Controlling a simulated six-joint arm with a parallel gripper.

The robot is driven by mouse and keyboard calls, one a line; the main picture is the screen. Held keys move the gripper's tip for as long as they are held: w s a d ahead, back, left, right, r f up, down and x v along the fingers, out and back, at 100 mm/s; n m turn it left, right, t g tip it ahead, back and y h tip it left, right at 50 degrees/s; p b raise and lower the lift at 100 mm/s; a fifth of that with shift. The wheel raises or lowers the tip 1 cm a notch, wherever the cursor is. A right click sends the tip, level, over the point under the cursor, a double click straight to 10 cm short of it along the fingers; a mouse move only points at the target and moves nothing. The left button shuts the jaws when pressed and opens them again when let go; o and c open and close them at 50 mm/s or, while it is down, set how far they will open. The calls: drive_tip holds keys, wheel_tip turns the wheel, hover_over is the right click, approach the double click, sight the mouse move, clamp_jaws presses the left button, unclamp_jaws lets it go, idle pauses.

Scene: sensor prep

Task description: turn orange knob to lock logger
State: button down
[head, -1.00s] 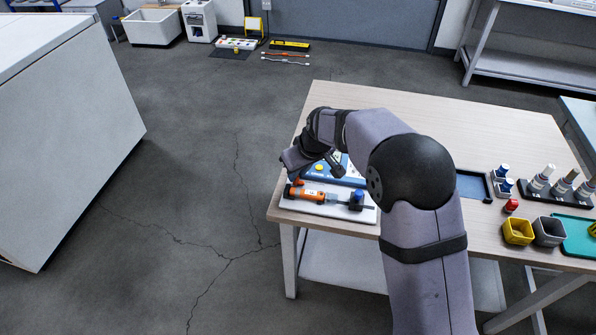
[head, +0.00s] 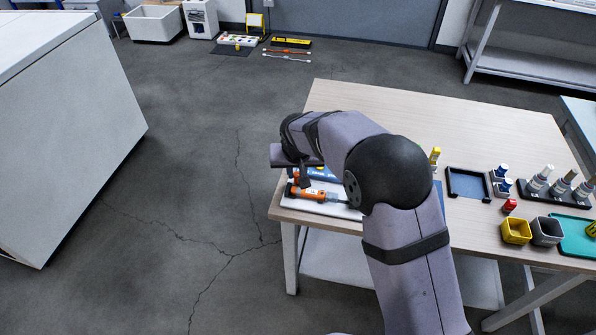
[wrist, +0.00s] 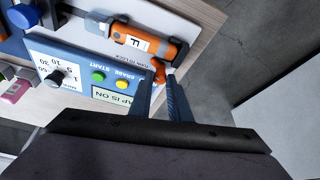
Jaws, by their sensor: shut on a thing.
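The orange logger (wrist: 148,46), a cylinder with a white label marked F, lies on a white base (head: 290,206) at the left end of the table. It also shows in the head view (head: 318,193), partly behind my arm. The small orange knob (wrist: 159,72) is at the logger's end beside the blue panel (wrist: 75,76). My gripper (wrist: 161,76) is shut on the knob, one finger on each side. In the head view, my gripper (head: 297,180) is over the logger's left end. The fingers hide part of the knob, so its exact angle is unclear.
The blue panel has a black dial (wrist: 54,78) and green (wrist: 97,76) and yellow (wrist: 124,82) buttons. A blue tray (head: 450,189), a yellow cup (head: 516,231) and a grey cup (head: 546,232) stand further right. The table's back middle is clear.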

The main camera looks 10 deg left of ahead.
drive_tip(key=m+b, duration=0.1)
drive_tip(key=m+h, duration=0.1)
drive_tip(key=m, duration=0.1)
drive_tip(key=shift+a+f+b, duration=0.15)
drive_tip(key=shift+a+b, duration=0.1)
drive_tip(key=shift+b, duration=0.1)
drive_tip(key=m+h, duration=0.1)
drive_tip(key=m, duration=0.1)
drive_tip(key=shift+a+m+b, duration=0.15)
drive_tip(key=shift+m+b, duration=0.25)
drive_tip(key=m, duration=0.1)
drive_tip(key=m+h, duration=0.1)
drive_tip(key=m+p, duration=0.1)
drive_tip(key=shift+w+a+r+h, duration=0.1)
drive_tip(key=shift+a+r+h, duration=0.05)
drive_tip(key=shift+r+h, duration=0.15)
drive_tip(key=shift+w+f+m+g+h+p, duration=0.1)
drive_tip(key=shift+m+g+h+p, duration=0.45)
drive_tip(key=shift+m, duration=1.05)
drive_tip(key=c, duration=1.7)
unclamp_jaws()
drive_tip(key=shift+o, duration=0.2)
